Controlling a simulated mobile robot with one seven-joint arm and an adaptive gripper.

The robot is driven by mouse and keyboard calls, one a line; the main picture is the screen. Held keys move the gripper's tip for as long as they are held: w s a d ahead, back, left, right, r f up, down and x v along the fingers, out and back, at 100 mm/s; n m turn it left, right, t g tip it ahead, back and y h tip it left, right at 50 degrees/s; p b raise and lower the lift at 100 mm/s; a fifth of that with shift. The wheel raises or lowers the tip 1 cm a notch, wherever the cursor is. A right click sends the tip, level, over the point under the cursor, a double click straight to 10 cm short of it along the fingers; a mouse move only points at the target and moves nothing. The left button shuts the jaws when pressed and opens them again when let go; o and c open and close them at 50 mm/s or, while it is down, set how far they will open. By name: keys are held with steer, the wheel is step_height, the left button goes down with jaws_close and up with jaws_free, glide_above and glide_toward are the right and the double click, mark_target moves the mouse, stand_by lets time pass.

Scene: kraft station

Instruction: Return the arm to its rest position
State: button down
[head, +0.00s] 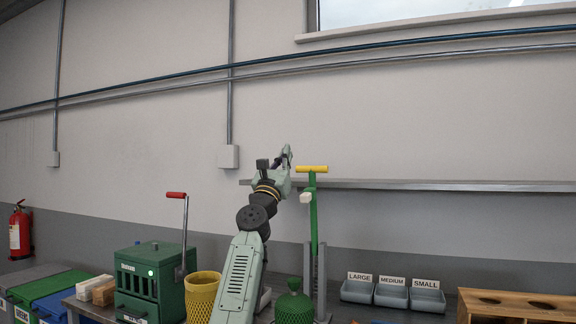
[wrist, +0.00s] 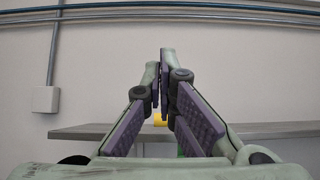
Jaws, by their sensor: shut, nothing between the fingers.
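My arm is raised in the middle of the head view, in front of the wall. My gripper (head: 287,150) is at its upper end, beside and a little above the yellow handle of a green press (head: 313,215). In the wrist view my gripper (wrist: 165,60) shows its two purple-padded fingers meeting at the tips. It is shut with nothing between the fingers. A bit of yellow (wrist: 160,121) and green shows low behind the fingers.
A green box with a red-handled lever (head: 150,275), a yellow mesh basket (head: 202,295) and a green ribbed container (head: 294,305) stand around my arm. Labelled grey bins (head: 391,293) and a wooden rack (head: 515,305) are at right. A shelf (head: 430,185) runs along the wall.

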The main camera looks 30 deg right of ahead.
steer(key=shift+s+a+r, duration=0.45)
steer(key=shift+a, duration=0.1)
steer(key=shift+w, duration=0.1)
